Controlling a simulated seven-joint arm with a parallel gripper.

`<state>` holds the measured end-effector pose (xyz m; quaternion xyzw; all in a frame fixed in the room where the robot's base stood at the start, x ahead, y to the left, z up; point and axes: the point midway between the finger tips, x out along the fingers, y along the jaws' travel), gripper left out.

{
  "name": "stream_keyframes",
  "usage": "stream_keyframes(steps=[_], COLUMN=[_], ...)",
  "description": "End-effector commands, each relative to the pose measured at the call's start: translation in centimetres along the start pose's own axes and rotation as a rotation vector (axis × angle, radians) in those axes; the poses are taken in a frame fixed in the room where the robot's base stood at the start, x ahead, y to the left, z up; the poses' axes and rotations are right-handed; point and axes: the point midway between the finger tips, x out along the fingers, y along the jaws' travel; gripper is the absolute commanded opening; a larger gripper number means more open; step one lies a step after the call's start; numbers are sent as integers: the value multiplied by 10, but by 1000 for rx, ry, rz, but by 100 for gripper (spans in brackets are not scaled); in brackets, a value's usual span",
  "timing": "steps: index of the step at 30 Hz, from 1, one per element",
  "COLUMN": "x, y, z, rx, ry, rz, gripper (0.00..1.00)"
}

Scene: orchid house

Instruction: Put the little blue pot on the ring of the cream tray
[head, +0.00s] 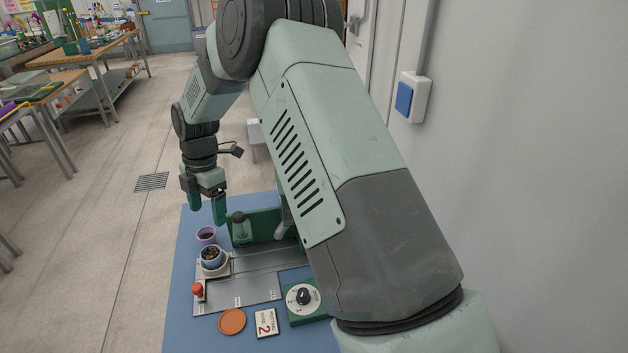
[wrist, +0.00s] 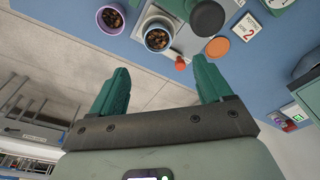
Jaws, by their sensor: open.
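The little blue pot (head: 211,262), filled with brown bits, stands upright over the cream tray (head: 225,271) at the left of the table. In the wrist view the blue pot (wrist: 157,46) overlaps the cream tray (wrist: 146,22). The pot hides the ring, so I cannot tell how it sits on it. My gripper (head: 207,211) is open and empty, raised above the table and beyond the pots. In the wrist view the blue pot is apart from my gripper (wrist: 160,72), past the gap between its fingers.
A purple pot (head: 206,234) stands just behind the blue pot. A red knob (head: 198,289) is in front. An orange disc (head: 232,321), a card marked 2 (head: 265,325) and a dial box (head: 304,296) lie nearer. A green block (head: 262,225) stands behind the grey plate (head: 250,289).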

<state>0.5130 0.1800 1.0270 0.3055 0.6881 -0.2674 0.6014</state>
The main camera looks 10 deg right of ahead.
Motion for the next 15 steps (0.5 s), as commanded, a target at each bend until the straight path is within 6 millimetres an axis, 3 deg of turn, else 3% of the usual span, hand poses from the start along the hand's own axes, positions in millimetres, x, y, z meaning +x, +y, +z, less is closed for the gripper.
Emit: stream_keyframes(steps=[5,9,15], x=[-84,-153,-227], y=[-34,-85,-171], z=[4,0,-16], rx=[269,585,1058], ry=[-86,-146,-171], rz=[63,143,300], gripper=[79,79,79])
